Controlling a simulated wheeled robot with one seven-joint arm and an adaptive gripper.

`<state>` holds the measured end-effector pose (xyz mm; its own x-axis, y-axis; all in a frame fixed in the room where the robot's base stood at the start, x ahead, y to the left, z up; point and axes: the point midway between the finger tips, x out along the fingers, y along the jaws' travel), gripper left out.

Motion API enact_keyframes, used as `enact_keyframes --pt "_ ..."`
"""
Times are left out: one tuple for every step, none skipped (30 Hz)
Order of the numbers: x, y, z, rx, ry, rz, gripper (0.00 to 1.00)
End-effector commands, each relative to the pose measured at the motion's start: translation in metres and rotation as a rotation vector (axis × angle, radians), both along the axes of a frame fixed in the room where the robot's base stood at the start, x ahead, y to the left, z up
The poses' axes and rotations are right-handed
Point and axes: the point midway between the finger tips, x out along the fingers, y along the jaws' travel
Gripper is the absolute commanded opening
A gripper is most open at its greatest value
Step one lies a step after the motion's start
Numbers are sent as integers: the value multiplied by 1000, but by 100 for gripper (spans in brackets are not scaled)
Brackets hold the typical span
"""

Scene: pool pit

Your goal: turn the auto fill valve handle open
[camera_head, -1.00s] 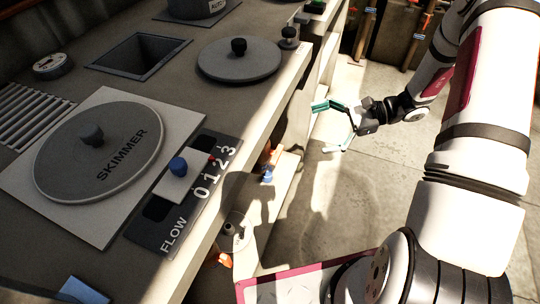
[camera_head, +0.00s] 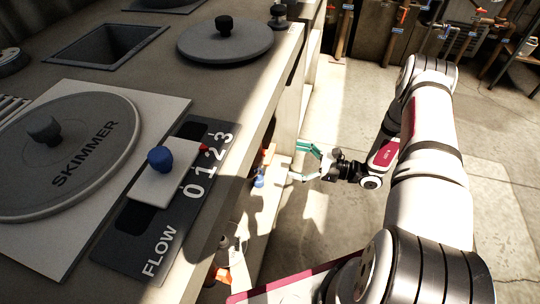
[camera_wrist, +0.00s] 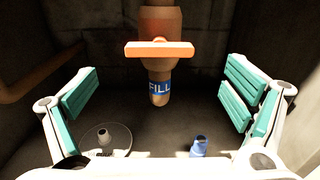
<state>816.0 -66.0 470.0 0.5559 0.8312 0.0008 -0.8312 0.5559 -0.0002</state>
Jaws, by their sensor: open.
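In the wrist view an orange bar handle (camera_wrist: 159,49) lies level across a copper-brown vertical pipe (camera_wrist: 160,22). A blue label reading FILL (camera_wrist: 160,87) is on the pipe just below the handle. My gripper (camera_wrist: 160,95) is open, with its teal-padded fingers spread wide to the left and right of the handle and nothing between the pads. In the head view my gripper (camera_head: 301,163) is beside the counter's open side, close to a small orange part (camera_head: 268,154) and a blue part (camera_head: 259,180). The counter edge hides most of that recess.
The counter carries a skimmer lid (camera_head: 75,145), a FLOW slider plate (camera_head: 165,205) with a blue knob, and another round lid (camera_head: 225,40). In the wrist view a blue bottle-like object (camera_wrist: 199,147) and a round disc (camera_wrist: 105,140) sit below. Concrete floor (camera_head: 345,235) lies open beside the counter.

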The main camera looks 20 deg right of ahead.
Motion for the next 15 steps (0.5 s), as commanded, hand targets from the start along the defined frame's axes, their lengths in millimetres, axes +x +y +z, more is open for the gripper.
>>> enact_keyframes --pt "6 10 -1 0 0 4 95" --pt "9 15 -1 0 0 5 95" --pt "13 22 -1 -1 -1 4 95" --pt "16 26 -2 -1 0 5 95" --pt "19 31 -2 -1 0 5 95" --pt "24 37 -1 -1 -1 4 95" --pt "27 41 -1 -1 -1 4 95" --pt "29 46 -1 -1 -1 4 95" --pt "33 51 -1 -1 -1 4 95" --pt "35 54 -1 -1 -2 4 95" --pt "37 57 -1 -1 -2 3 95" --pt "40 61 -1 -2 -1 3 95" --pt "41 63 -1 -2 -1 3 95" --pt "43 65 -1 -1 0 3 95" --pt "44 67 -1 -2 0 2 95"
